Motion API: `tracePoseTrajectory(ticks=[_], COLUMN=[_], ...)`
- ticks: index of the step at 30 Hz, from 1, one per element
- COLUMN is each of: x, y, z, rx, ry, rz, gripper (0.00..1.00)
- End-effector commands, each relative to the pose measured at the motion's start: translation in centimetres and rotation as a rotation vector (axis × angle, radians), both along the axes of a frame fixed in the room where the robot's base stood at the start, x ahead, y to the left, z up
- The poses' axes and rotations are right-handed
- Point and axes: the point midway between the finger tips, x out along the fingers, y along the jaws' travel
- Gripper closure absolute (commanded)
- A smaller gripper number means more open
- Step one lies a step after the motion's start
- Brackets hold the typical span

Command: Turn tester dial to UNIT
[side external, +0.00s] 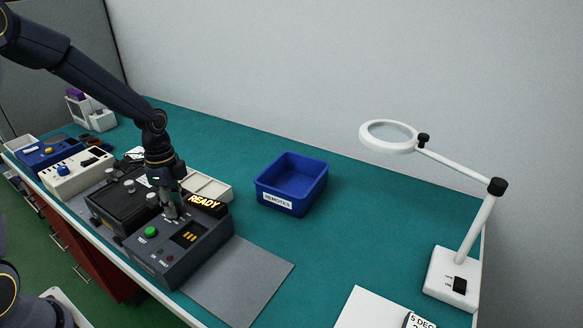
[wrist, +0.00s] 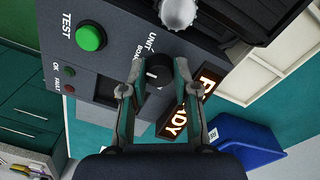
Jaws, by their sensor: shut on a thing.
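The tester (side external: 203,258) is a dark grey box near the bench's front edge, with a lit READY sign (side external: 206,204) on top. In the wrist view its dark round dial (wrist: 158,73) sits beside the labels UNIT (wrist: 152,43) and BOARD (wrist: 139,52). My gripper (wrist: 159,70) is shut on the dial, one finger on each side. In the side view my gripper (side external: 171,212) points down onto the tester's top panel and hides the dial. A small pale mark shows on the dial, but I cannot tell which label it points to.
A green TEST button (wrist: 91,37) and a silver knob (wrist: 177,13) are close to the dial. A blue bin (side external: 290,184) labelled REMOTES stands behind the tester. A magnifier lamp (side external: 453,277) stands at right. The green bench between bin and lamp is clear.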

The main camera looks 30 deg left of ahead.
Motion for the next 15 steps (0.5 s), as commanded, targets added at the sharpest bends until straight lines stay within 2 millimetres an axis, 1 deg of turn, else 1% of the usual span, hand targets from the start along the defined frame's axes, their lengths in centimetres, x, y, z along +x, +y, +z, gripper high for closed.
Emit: tracePoseTrajectory(ticks=[9,15], x=[0.12,0.15], y=[0.05,0.05], z=[0.06,0.07], rx=[0.001,0.002], ry=[-0.003,-0.002], rz=[-0.292,-0.444], gripper=[1.00,1.00])
